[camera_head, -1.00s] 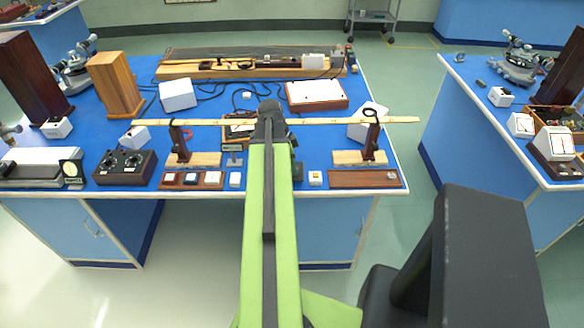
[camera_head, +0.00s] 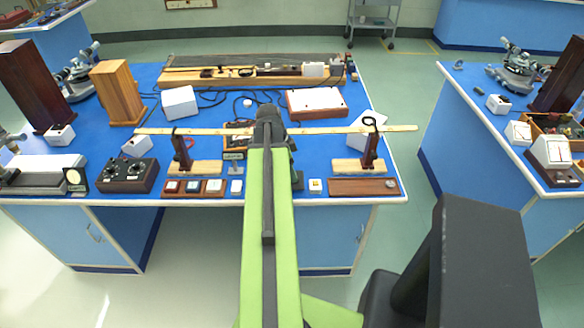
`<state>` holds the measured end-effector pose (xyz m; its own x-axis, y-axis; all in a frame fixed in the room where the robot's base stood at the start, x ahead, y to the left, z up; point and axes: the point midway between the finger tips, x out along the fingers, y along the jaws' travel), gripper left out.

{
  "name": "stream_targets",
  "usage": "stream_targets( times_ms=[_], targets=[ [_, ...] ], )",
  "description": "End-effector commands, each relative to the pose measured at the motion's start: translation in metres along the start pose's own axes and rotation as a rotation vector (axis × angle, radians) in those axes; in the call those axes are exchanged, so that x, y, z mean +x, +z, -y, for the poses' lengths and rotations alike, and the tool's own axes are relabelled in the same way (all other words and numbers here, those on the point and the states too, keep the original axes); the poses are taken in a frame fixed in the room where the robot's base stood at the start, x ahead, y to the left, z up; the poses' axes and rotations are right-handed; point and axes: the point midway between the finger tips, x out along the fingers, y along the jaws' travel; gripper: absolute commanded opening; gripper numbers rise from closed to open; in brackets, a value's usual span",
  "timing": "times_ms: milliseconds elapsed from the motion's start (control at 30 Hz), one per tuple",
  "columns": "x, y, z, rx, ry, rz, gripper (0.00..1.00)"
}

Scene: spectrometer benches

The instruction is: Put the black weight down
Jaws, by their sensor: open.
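My gripper (camera_head: 269,112) is over the middle of the blue bench, seen from behind along my green arm. It is open, but its fingertips are mostly hidden by the arm's end. I cannot make out the black weight for certain. A small dark object (camera_head: 298,180) shows just right of my arm near the bench's front edge, partly covered, and I cannot tell whether it is the weight. A long wooden rule (camera_head: 340,130) spans two dark uprights on wooden bases, the left base (camera_head: 205,167) and the right base (camera_head: 350,166). My gripper overlaps the rule's middle in the picture.
A box with dials (camera_head: 128,176), a row of small switches (camera_head: 193,188) and a brown board (camera_head: 360,187) line the front edge. A white-topped box (camera_head: 317,102) and a long wooden apparatus (camera_head: 215,81) are behind. A second bench (camera_head: 450,130) stands right, across an aisle.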

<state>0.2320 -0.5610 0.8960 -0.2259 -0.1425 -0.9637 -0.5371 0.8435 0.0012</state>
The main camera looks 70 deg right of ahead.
Motion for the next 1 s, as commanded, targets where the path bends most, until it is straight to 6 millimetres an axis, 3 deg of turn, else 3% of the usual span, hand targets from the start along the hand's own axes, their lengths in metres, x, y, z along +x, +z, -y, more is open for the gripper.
stream_targets(
  times_ms=[33,200,400,833,933,967,1000],
  targets=[
    [-0.020,-0.003,0.000,-0.001,0.000,0.000,0.57],
    [-0.061,-0.004,0.000,0.000,0.000,0.000,0.57],
    [-0.097,-0.002,0.000,-0.001,0.000,0.000,0.57],
    [-0.100,0.003,0.000,-0.008,-0.001,0.001,0.57],
    [-0.108,0.036,0.003,-0.122,-0.016,0.012,0.57],
    [-0.113,0.056,0.003,-0.191,-0.024,0.018,0.57],
    [-0.122,0.089,0.002,-0.311,-0.039,0.029,0.57]
  ],
)
